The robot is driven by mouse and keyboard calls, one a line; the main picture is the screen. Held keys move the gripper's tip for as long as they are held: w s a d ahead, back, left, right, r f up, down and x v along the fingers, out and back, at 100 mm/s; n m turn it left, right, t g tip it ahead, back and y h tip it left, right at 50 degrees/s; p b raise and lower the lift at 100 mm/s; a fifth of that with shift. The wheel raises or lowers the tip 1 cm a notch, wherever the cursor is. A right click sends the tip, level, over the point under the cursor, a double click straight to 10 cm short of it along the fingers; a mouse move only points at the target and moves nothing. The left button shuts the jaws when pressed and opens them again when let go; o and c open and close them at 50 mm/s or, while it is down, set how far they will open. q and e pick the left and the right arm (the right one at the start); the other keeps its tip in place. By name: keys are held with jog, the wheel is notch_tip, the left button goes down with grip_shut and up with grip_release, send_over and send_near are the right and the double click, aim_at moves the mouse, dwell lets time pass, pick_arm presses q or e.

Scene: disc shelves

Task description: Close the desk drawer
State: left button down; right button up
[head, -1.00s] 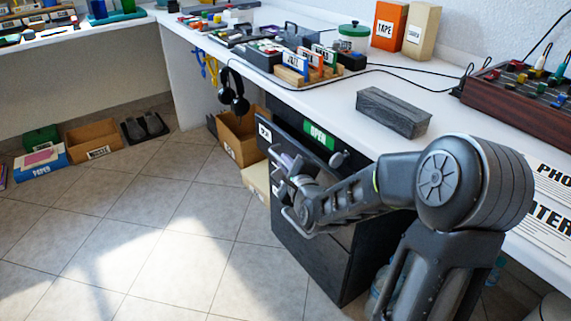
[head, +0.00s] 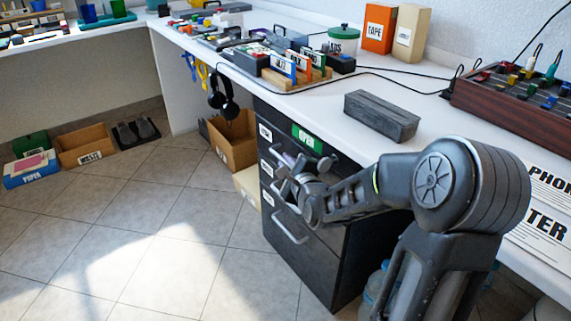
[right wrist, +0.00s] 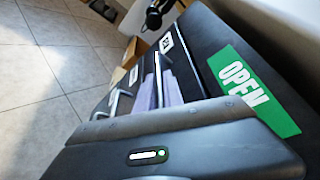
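The desk drawer (head: 265,132) is the top one of a black cabinet under the desk. It shows a white label at its left end and sits nearly in line with the lower drawers. In the right wrist view the drawer front (right wrist: 167,43) also shows. A green sign (head: 303,135) marked OPEN is at the cabinet's top; it also shows in the right wrist view (right wrist: 250,90). My right gripper (head: 287,180) is right at the drawer front and hides part of it. Its fingers are too unclear to judge. My left gripper is out of view.
Lower drawers have silver handles (head: 290,228). A cardboard box (head: 232,140) stands left of the cabinet, below hanging headphones (head: 222,95). A grey block (head: 382,115) lies on the desk above my arm. The tiled floor before the cabinet is clear.

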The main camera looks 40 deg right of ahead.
jog(key=o, duration=0.4)
jog(key=shift+d, duration=0.25)
jog(key=shift+o, duration=0.2)
jog(key=shift+r, duration=0.1)
